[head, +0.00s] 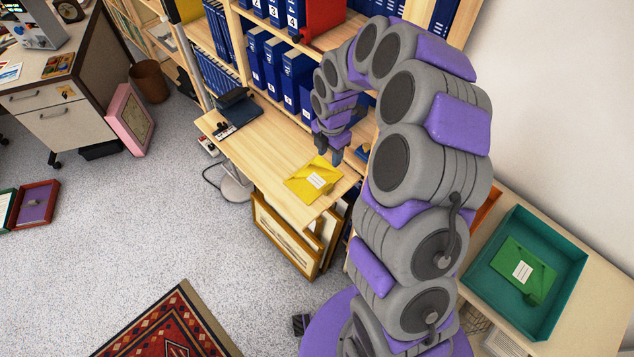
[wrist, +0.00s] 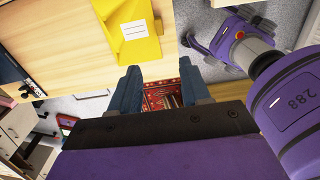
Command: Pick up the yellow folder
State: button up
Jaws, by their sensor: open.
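The yellow folder (head: 316,181) lies on the light wooden desk surface (head: 262,150), near its front corner, with a white label on top. In the wrist view the yellow folder (wrist: 127,38) shows at the top, ahead of and apart from the fingers. My gripper (head: 330,147) points down above the wooden surface, just behind the folder in the head view. Its two dark fingers also show in the wrist view (wrist: 162,88), spread apart with nothing between them.
Shelves with blue binders (head: 296,75) and a red binder (head: 320,18) stand behind the desk. A black item (head: 236,108) lies on its left part. Framed pictures (head: 285,235) lean below. A green tray (head: 484,270) with a green folder (head: 517,270) is at right.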

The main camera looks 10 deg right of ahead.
jog(key=f, duration=0.1)
jog(key=b, duration=0.3)
send_over(328, 187)
notch_tip(328, 187, down, 11)
jog(key=shift+s+r, duration=0.15)
jog(key=shift+r, duration=0.05)
jog(key=shift+w+d+f+b, duration=0.1)
jog(key=shift+f+b, duration=0.3)
jog(key=shift+f, duration=1.15)
jog(key=shift+w+f+b, duration=0.1)
jog(key=shift+f+b, duration=0.3)
jog(key=shift+f, duration=1.15)
jog(key=shift+r, duration=0.1)
grip_shut()
